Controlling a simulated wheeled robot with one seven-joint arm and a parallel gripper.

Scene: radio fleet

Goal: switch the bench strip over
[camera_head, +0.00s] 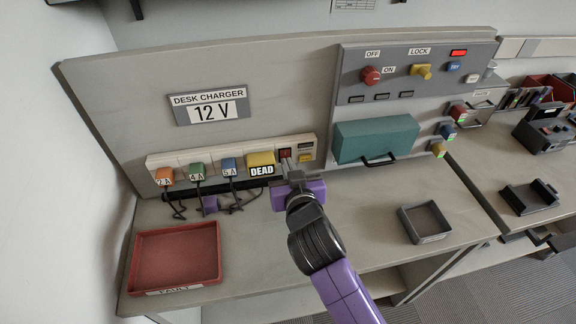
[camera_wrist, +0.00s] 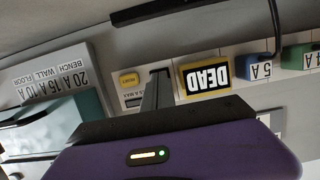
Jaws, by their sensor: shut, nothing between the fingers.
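The white bench strip (camera_head: 205,160) runs along the foot of the back board. Orange, green and blue plugs marked 2A, 4A and 5A (camera_head: 229,167) sit in it, then a yellow block marked DEAD (camera_head: 261,164). A switch with a red face (camera_head: 285,153) is near its right end. My gripper (camera_head: 289,166) is shut and empty, its tips right at the switch. In the wrist view my gripper (camera_wrist: 156,82) covers most of the switch, beside the DEAD block (camera_wrist: 205,77) and a yellow button (camera_wrist: 129,79). I cannot tell whether the tips touch it.
A teal box (camera_head: 375,138) with a dark handle stands right of the strip. Above it is a grey panel (camera_head: 435,85) with red and yellow knobs and a lit red lamp (camera_head: 459,52). A red tray (camera_head: 175,262) and a grey tray (camera_head: 424,222) stand on the bench.

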